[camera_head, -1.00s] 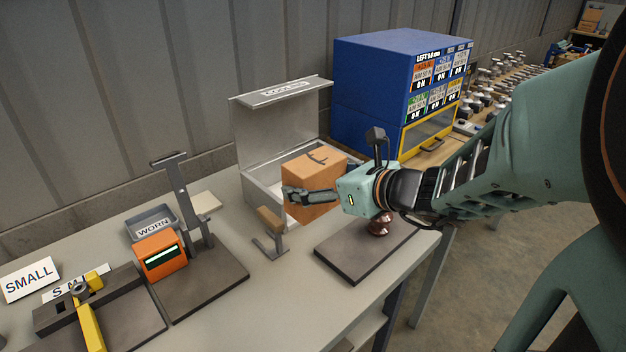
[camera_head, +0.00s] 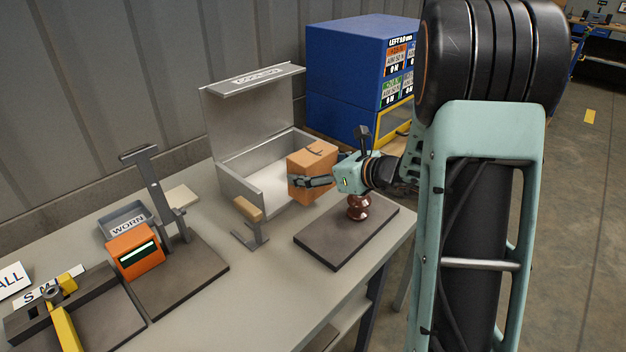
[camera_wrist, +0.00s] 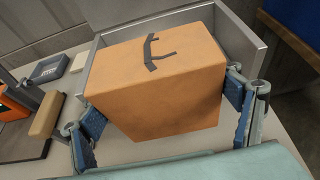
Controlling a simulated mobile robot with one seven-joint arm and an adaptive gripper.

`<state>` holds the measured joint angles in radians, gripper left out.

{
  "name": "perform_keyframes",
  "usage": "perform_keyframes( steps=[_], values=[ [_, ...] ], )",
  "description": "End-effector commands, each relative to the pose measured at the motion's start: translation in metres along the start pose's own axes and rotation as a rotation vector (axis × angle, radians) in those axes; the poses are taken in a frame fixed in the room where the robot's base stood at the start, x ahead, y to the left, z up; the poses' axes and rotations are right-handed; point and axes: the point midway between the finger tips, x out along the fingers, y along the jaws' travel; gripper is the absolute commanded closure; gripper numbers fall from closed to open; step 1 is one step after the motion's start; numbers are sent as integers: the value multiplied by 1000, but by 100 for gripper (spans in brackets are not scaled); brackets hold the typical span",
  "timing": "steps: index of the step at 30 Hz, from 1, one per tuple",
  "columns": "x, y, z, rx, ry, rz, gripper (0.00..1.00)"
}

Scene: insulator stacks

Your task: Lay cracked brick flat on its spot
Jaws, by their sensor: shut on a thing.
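The cracked brick (camera_head: 311,170) is an orange-tan block with a dark crack mark on its top face. My gripper (camera_head: 312,181) is shut on it and holds it upright, beside the front right of the open metal box (camera_head: 240,183). In the wrist view the brick (camera_wrist: 155,85) sits between both fingers (camera_wrist: 165,115), with the crack mark on its upper face. The box's walls show behind it there. The brick's underside is hidden, and I cannot tell how high it is above the bench. No marked spot for it can be made out.
A dark plate (camera_head: 335,243) bearing a brown ribbed insulator (camera_head: 358,208) lies below my wrist. A small stand with a wooden top (camera_head: 249,212) is left of the brick. The orange gauge (camera_head: 135,251) and WORN tray (camera_head: 124,219) stand farther left. A blue cabinet (camera_head: 345,75) is behind.

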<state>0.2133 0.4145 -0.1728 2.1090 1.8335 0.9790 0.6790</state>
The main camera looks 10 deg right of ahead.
Motion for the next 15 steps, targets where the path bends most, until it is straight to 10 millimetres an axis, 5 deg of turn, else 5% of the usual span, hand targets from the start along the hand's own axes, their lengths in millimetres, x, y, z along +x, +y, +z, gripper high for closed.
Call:
perform_keyframes(
  steps=[15],
  values=[
    [17, -6, -33, -1, -3, 0, 63]
  ],
)
